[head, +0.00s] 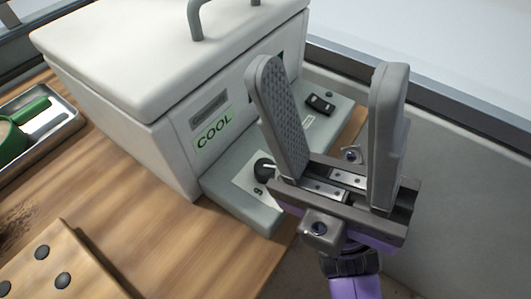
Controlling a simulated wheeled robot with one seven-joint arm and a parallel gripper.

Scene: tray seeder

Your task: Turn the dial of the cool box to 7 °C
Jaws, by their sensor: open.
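The cool box (155,125) is a white lidded box with a green "COOL" label (214,131) on its front. A grey-green control ledge (235,205) juts out at its foot. The black dial (264,169) sits on a pale scale plate on this ledge, with a light pointer mark. Part of the dial and most of its scale are hidden behind my gripper's left finger, so I cannot read the setting. My gripper (325,85) is open and empty, in front of and above the ledge, to the right of the dial. I cannot tell whether it touches anything.
A black switch (320,104) sits on the ledge's right part, between my fingers in the picture. A metal tray (66,137) with a green-handled tool stands at the left. A wooden block with dark holes (60,262) lies front left. A grey wall edge (450,110) runs along the right.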

